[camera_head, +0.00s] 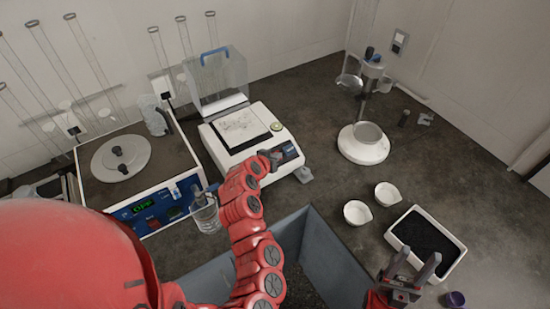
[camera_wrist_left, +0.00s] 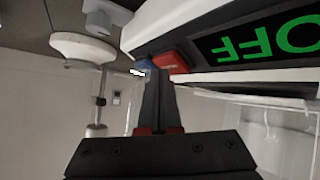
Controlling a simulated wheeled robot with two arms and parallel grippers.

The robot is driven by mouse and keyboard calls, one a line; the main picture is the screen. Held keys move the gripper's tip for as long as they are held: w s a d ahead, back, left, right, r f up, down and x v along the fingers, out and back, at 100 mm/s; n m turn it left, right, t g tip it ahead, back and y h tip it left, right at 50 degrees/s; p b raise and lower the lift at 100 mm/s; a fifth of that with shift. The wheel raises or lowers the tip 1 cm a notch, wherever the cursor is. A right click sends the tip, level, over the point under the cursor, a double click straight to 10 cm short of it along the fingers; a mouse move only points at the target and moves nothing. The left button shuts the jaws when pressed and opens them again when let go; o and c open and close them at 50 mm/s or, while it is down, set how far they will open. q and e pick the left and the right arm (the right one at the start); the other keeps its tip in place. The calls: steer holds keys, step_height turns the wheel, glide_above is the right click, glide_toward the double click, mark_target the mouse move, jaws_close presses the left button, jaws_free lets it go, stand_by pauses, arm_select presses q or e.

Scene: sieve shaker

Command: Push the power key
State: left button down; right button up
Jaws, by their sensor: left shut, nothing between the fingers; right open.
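The white instrument (camera_head: 262,132) in the middle of the bench has a dark front panel (camera_head: 289,152). In the left wrist view its display (camera_wrist_left: 262,42) appears upside down and reads OFF in green. A red key (camera_wrist_left: 171,62) sits beside the display, with a blue key (camera_wrist_left: 145,65) next to it. The key labels are too small to read. My left gripper (camera_head: 270,157) is shut and empty at the instrument's front. In the left wrist view its fingertips (camera_wrist_left: 158,74) are at the red key; I cannot tell whether they touch. My right gripper (camera_head: 424,264) is open and empty.
A second boxed device (camera_head: 178,168) with a round plate stands at left, beside a glass beaker (camera_head: 205,214). A white-based stand (camera_head: 363,150), two small white bowls (camera_head: 357,213) and a tray of dark grains (camera_head: 392,238) are at right. A grey bin (camera_head: 340,250) is in front.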

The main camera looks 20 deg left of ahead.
arm_select(q)
steer(key=shift+a+f+b, duration=0.1)
steer(key=shift+f+b, duration=0.15)
steer(key=shift+b, duration=0.1)
stand_by(0.7)
steer(key=shift+s+d+r+p, duration=0.15)
steer(key=shift+d+r+p, duration=0.1)
steer(key=shift+r+p, duration=0.35)
steer(key=shift+r, duration=0.1)
steer(key=r+p, duration=0.1)
steer(key=s+d+r+p, duration=0.1)
steer(key=r+p, duration=0.1)
steer(key=d+r+p, duration=0.1)
steer(key=r, duration=0.1)
steer(key=shift+s+r+p, duration=0.2)
steer(key=shift+s+p, duration=0.1)
steer(key=shift+p, duration=0.1)
stand_by(0.4)
